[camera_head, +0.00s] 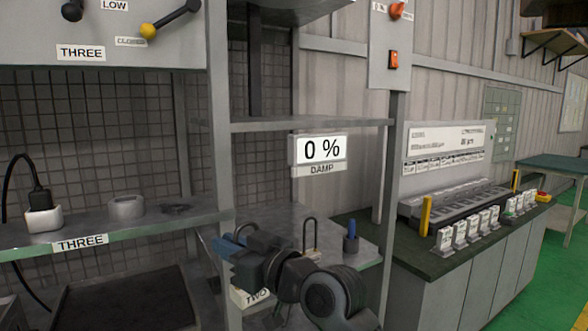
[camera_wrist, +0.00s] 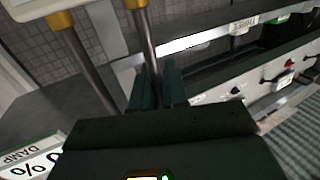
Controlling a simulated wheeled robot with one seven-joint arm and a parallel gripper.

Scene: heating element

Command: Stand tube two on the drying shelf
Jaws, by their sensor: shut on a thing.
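My gripper (camera_head: 225,245) reaches left into the lower bay of the grey rack. In the wrist view its dark teal fingers (camera_wrist: 156,85) close around a grey metal tube (camera_wrist: 146,45) with a yellow collar. A second metal leg (camera_wrist: 88,70) with a similar collar runs beside it, and a pale block shows above. I cannot read a number on the held tube, and in the head view my arm hides it. A shelf (camera_head: 365,252) lies under the "0 % DAMP" display (camera_head: 318,150). A dark upright loop (camera_head: 310,235) shows over this shelf. No label reads drying shelf.
A small cup with a blue item (camera_head: 350,240) stands near the shelf's right end. A counter with instruments (camera_head: 440,255) stands at right.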

